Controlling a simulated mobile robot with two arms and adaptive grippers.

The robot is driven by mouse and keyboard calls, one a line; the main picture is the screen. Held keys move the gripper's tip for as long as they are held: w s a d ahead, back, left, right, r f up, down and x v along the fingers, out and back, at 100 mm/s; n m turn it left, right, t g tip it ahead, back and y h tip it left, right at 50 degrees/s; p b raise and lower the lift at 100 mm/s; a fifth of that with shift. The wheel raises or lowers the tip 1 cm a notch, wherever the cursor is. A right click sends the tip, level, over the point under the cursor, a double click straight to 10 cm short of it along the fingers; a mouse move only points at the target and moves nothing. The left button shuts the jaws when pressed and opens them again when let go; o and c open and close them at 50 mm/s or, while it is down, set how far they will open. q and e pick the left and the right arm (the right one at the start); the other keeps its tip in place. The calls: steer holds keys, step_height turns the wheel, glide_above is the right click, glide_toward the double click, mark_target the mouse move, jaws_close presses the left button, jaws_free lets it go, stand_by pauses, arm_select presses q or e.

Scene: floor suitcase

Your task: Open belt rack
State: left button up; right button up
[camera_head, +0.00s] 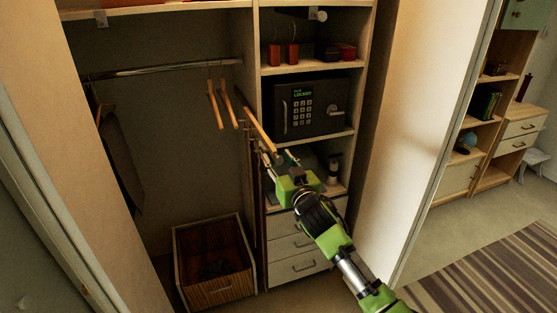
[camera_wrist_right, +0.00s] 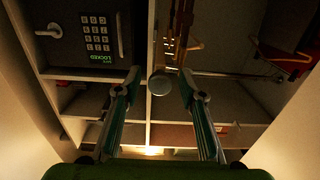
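My right gripper (camera_head: 280,158) reaches into the closet at the front edge of the upright divider, below and left of the safe. In the right wrist view, its two fingers (camera_wrist_right: 158,90) are apart. A round grey knob (camera_wrist_right: 160,84) shows between the fingertips; I cannot tell whether they touch it. It appears to be the front end of the belt rack. Brown strips (camera_wrist_right: 182,28) hang behind the knob. In the head view, narrow dark strips (camera_head: 257,190) hang beside the divider, and my gripper hides the knob. My left gripper is not in view.
A black safe (camera_head: 309,107) sits on the shelf right of the divider, with drawers (camera_head: 297,246) below. Wooden hangers (camera_head: 221,104) hang from the rail (camera_head: 160,70). A wooden crate (camera_head: 214,262) stands on the closet floor. An open door panel (camera_head: 415,120) stands at right.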

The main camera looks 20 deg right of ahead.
steer(key=shift+s, duration=0.1)
steer(key=s, duration=1.1)
steer(key=shift+s+d, duration=0.25)
steer(key=shift+s, duration=0.15)
step_height(320, 180, down, 26)
steer(key=s+d+g+b, duration=0.1)
steer(key=s+g+b, duration=0.1)
steer(key=g, duration=0.3)
steer(key=s+f+g, duration=0.1)
steer(key=s+f, duration=0.3)
steer(key=f, duration=0.3)
steer(key=s+f+g+b, duration=0.15)
steer(key=s+f, duration=0.25)
steer(key=f, duration=0.4)
steer(key=s+f+g, duration=0.1)
steer(key=s+f, duration=0.3)
steer(key=f, duration=0.3)
steer(key=s+f+n+g+b, duration=0.15)
steer(key=s+f+g, duration=0.35)
steer(key=s+f, duration=1.4)
steer(key=s+f+g, duration=0.1)
steer(key=s+f, duration=0.2)
steer(key=s, duration=0.8)
steer(key=s+f+g+b, duration=0.1)
steer(key=s+f+g, duration=0.1)
steer(key=s, duration=0.8)
steer(key=shift+s+a+f+h, duration=0.3)
steer(key=shift+s+a+f, duration=0.15)
steer(key=shift+f, duration=0.25)
